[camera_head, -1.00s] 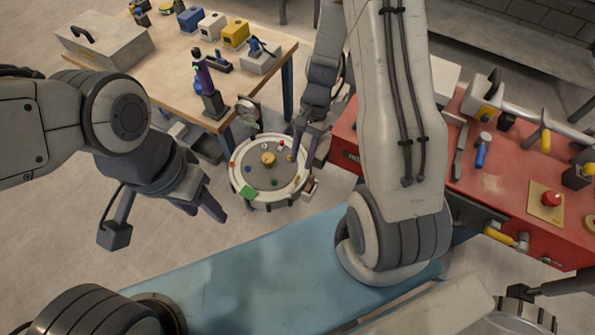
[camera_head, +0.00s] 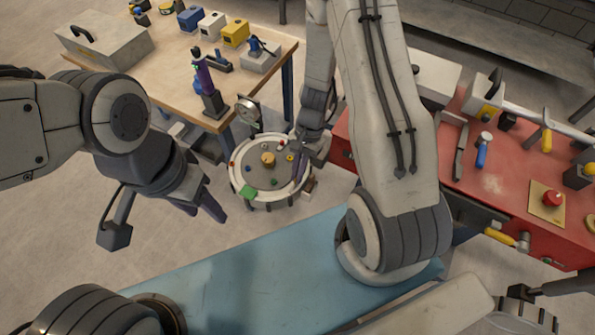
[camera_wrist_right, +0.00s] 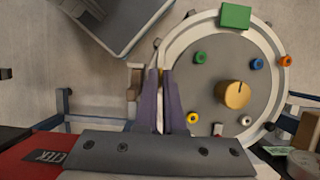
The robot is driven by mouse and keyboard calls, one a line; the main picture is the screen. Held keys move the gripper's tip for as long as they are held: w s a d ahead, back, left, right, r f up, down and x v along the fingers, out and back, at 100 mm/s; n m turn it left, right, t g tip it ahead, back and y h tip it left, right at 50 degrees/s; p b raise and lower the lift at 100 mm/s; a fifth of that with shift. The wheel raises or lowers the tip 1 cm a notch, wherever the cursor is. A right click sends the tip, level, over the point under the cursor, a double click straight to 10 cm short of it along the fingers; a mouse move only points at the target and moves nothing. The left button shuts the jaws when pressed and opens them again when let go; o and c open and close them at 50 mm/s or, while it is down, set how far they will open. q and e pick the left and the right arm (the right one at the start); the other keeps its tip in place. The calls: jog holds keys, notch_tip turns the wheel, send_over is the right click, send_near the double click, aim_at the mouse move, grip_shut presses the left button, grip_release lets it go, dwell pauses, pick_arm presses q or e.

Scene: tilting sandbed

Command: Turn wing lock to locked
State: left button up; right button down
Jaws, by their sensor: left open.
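The round sandbed (camera_head: 233,178) with a pale rim stands on the floor between the benches, and its rim also shows in the right wrist view (camera_wrist_right: 284,52). A tan knob (camera_wrist_right: 233,95) sits at its middle. My right gripper (camera_wrist_right: 162,75) points at the bed's edge, its two purple fingers close together with a narrow light strip between them. A small tan bracket (camera_wrist_right: 135,78) is just left of the fingers. I cannot make out the wing lock for certain; the fingers may hide it. My left gripper (camera_head: 208,208) is open and empty, left of the bed.
Several coloured rings, a green block (camera_wrist_right: 235,15) and a white piece (camera_wrist_right: 217,129) are on the bed. A wooden bench (camera_head: 165,85) stands behind left. A red tool bench (camera_head: 495,185) is at right. A blue surface (camera_head: 240,270) lies in front.

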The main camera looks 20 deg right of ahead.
jog(key=shift+n, duration=0.4)
jog(key=n+h+p, duration=0.1)
jog(key=n, duration=0.2)
jog(key=shift+w+a+r+g+p, duration=0.1)
jog(key=shift+g+p, duration=0.25)
jog(key=shift+g, duration=0.05)
jog(key=n+h, duration=0.1)
jog(key=n, duration=0.1)
jog(key=n+h+p, duration=0.1)
jog(key=n, duration=0.2)
jog(key=shift+a+g, duration=0.15)
jog(key=shift+g, duration=0.25)
jog(key=n+h, duration=0.1)
jog(key=n, duration=0.4)
jog(key=shift+a+h, duration=0.1)
jog(key=shift+h, duration=0.3)
jog(key=shift+a+n+t+h, duration=0.1)
jog(key=shift+n+t+h, duration=0.45)
jog(key=shift+n, duration=1.45)
jog(key=shift+h, duration=0.25)
jog(key=c, duration=1)
grip_release()
